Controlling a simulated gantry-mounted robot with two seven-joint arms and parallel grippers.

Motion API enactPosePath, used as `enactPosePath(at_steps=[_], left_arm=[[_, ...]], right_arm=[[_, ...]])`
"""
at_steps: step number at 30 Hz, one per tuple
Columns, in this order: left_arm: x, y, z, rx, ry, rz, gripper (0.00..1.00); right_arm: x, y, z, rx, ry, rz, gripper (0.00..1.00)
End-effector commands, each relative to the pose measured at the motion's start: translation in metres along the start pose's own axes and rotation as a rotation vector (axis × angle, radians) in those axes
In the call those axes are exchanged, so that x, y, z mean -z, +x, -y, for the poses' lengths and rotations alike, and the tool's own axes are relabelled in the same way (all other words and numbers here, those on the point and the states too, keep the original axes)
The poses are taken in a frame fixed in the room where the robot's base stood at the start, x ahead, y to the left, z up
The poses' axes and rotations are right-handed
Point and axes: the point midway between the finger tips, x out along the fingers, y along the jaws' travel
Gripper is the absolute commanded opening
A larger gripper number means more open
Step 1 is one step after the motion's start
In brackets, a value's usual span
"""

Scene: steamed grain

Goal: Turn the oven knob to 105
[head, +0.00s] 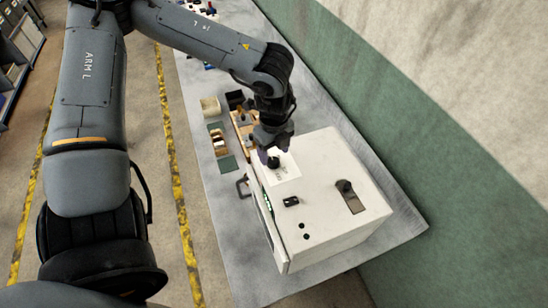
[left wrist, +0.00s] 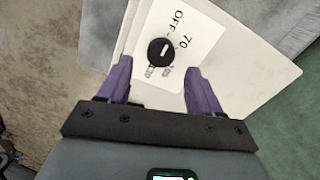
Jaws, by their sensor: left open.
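The oven (head: 325,180) is a white box on the grey table. Its round black knob (head: 273,162) sits on a white dial label (head: 287,175) on the top face. In the left wrist view the knob (left wrist: 161,53) carries a short white mark, and the label (left wrist: 196,38) reads "OFF" and "70"; other print by the knob is too small or partly hidden. My left gripper (head: 272,143) is over the knob. In the left wrist view its purple fingers (left wrist: 159,68) are open, one on each side of the knob with gaps. I cannot tell whether they touch the oven. My right gripper is out of view.
A small black switch (head: 291,202), two black buttons and a dark fitting (head: 350,196) are on the oven top. A handle (head: 242,187) sticks out on its left. Small boxes (head: 210,106) stand behind it on the table (head: 215,205). A green wall (head: 420,150) is at the right.

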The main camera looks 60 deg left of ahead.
Motion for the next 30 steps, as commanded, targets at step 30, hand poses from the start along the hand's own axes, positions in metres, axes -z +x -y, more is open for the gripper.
enactPosePath(at_steps=[30], left_arm=[[0.000, 0.043, 0.000, 0.001, 0.000, 0.000, 0.28]], right_arm=[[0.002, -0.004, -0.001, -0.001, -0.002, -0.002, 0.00]])
